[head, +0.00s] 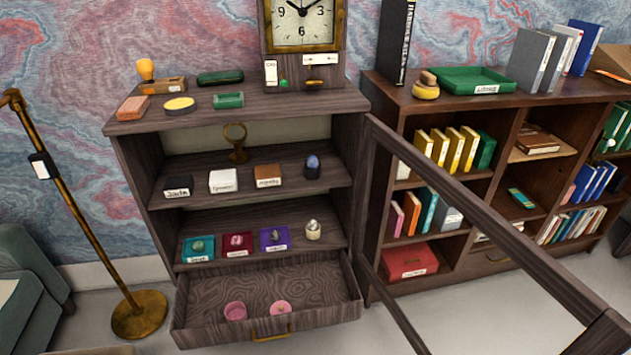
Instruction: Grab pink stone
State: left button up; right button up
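Two small pink things lie in the open bottom drawer (205,318) of the grey-brown wooden cabinet. The left one is a round pink piece (235,310) with a raised rim, like a small cup or dish. The right one is a pink piece (280,307) with a small lump on top. I cannot tell for sure which of them is the pink stone. The two are apart from each other, near the drawer's front. Neither of my grippers is in view.
The cabinet's framed door (470,210) stands open to the right, reaching toward me. Above the drawer, a shelf holds coloured trays (237,244) with stones. A brass floor lamp (140,312) stands left, a bookcase (480,215) right. The drawer's brass handle (271,335) faces me.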

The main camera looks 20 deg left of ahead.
aim_at(237, 241)
jog(key=i+j+u, duration=0.15)
jog(key=u, duration=0.85)
